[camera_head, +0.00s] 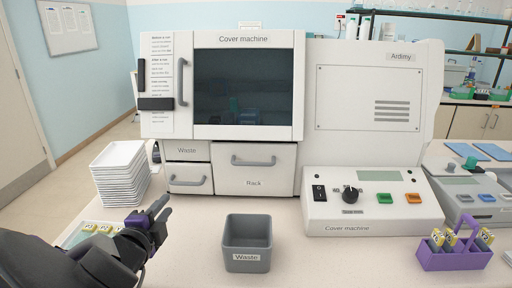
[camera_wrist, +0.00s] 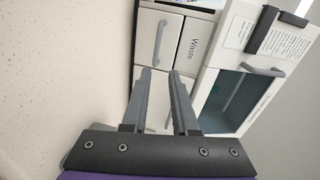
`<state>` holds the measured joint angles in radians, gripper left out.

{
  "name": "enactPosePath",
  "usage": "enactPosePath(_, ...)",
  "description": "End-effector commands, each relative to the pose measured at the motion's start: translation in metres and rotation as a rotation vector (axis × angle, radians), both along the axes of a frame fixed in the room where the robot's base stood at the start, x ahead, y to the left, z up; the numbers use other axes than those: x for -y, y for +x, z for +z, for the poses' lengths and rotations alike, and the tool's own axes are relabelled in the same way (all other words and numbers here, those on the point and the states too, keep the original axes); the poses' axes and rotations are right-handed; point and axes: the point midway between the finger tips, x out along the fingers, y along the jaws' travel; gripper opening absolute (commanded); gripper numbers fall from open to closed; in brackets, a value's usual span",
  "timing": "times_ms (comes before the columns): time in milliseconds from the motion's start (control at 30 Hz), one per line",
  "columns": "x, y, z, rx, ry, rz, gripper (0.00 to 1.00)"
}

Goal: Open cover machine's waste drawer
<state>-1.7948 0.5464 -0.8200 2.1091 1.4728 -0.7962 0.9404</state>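The cover machine (camera_head: 243,84) is a white unit on the bench. Its waste drawer (camera_head: 189,179) is a small white front with a grey bar handle, below a panel labelled Waste (camera_head: 187,151). The drawer looks closed. In the wrist view, turned sideways, the drawer handle (camera_wrist: 160,42) shows beyond and left of the Waste label (camera_wrist: 193,48). My gripper (camera_head: 163,207) is in front of and below the drawer, apart from it. Its two fingers (camera_wrist: 160,72) stand apart with nothing held between them.
A wider Rack drawer (camera_head: 253,168) sits right of the waste drawer. A stack of white trays (camera_head: 121,173) stands close on the left. A grey Waste bin (camera_head: 247,243) stands on the bench to the right of my gripper. A control box (camera_head: 372,199) lies farther right.

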Motion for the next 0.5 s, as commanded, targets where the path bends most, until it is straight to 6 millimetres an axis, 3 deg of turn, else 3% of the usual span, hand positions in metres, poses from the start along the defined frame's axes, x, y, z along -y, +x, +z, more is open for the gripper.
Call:
enactPosePath(100,-0.01,-0.012,-0.003,0.002,0.062,-0.002,0.27)
enactPosePath(200,-0.01,-0.008,-0.005,0.003,0.076,-0.006,0.27)
enactPosePath(367,-0.009,0.016,-0.011,0.004,0.075,-0.008,0.27)
enactPosePath(500,-0.009,0.046,-0.017,0.005,0.073,-0.009,0.27)
